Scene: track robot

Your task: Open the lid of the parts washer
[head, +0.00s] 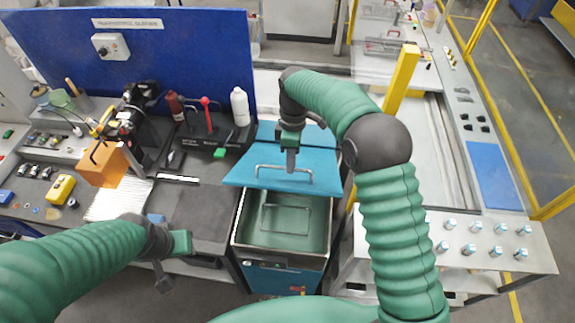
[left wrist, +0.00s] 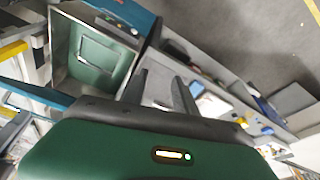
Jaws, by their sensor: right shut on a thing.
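The parts washer (head: 238,232) stands in the middle of the head view as an open-topped metal tub with a green inside. Its blue lid (head: 245,172) is tilted up at the back, so the tub shows below it. A grey bar handle (head: 310,175) runs along the lid. My right gripper (head: 290,168) is shut on the handle, from above. My left gripper (head: 163,278) hangs over the front of the bench, left of the washer. Its two fingers stand apart with nothing between them in the left wrist view (left wrist: 160,90), where the washer's tub (left wrist: 112,75) also shows.
A bench (head: 205,205) left of the washer carries a white bottle (head: 240,107), an orange box (head: 100,165) and a yellow device (head: 60,189). A metal table (head: 530,255) with several small parts stands to the right. A blue panel (head: 200,50) rises behind the bench.

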